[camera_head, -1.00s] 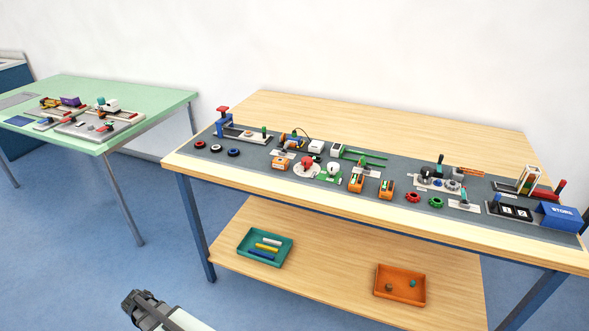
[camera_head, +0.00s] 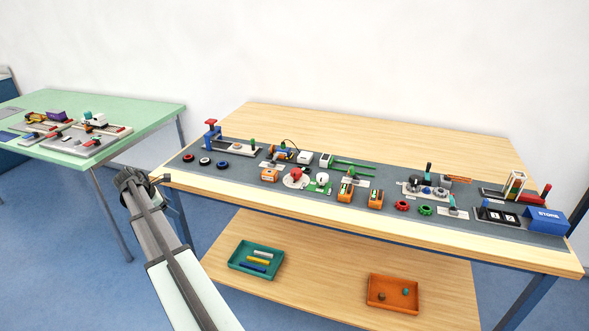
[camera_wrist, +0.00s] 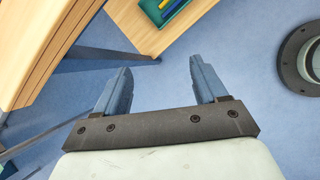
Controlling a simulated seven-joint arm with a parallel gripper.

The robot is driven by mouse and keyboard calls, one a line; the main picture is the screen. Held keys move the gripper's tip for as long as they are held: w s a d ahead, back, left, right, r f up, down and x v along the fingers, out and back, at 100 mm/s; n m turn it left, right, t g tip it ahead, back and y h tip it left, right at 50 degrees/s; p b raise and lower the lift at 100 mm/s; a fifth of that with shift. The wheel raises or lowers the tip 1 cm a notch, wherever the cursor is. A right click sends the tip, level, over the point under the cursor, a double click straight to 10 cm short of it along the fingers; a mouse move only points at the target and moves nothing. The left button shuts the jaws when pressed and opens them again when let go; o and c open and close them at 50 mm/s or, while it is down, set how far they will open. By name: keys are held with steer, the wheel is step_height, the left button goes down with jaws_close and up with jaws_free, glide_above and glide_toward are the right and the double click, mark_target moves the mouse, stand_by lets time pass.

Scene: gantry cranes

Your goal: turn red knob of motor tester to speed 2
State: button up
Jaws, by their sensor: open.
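A red knob (camera_head: 297,174) sits on a pale round plate, left of the middle of the wooden bench's grey mat. A white knob (camera_head: 322,179) on a green base is just right of it. The marks around the red knob are too small to read. My gripper (camera_head: 140,179) is raised by the bench's front left corner, well left of the red knob and apart from it. In the wrist view my gripper (camera_wrist: 160,80) is open, with nothing between its two blue fingers and floor below.
The wooden bench (camera_head: 390,140) carries several small devices on its mat. Its lower shelf holds a teal tray (camera_head: 240,268) and an orange tray (camera_head: 375,305). A green table (camera_head: 150,115) stands left. Blue floor lies between them.

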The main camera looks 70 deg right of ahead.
steer(key=shift+m+g, duration=0.3)
steer(key=shift+g, duration=0.2)
steer(key=s+d+r, duration=0.3)
steer(key=d, duration=0.1)
steer(key=s+d+r, duration=0.8)
steer(key=d, duration=0.1)
steer(key=shift+r, duration=0.1)
steer(key=s+d+r+m+y, duration=0.1)
steer(key=s+d+r, duration=0.2)
steer(key=s, duration=0.4)
steer(key=s+d+r+y, duration=0.1)
steer(key=s+d+r, duration=0.25)
steer(key=s, duration=0.35)
glide_toward(296, 170)
steer(key=shift+m+y, duration=0.3)
steer(key=shift+m, duration=0.1)
steer(key=x, duration=0.8)
steer(key=shift+s+d+f, duration=0.15)
steer(key=shift+d+f, duration=0.05)
steer(key=shift+c, duration=0.2)
steer(key=c, duration=1)
steer(key=shift+g, duration=0.3)
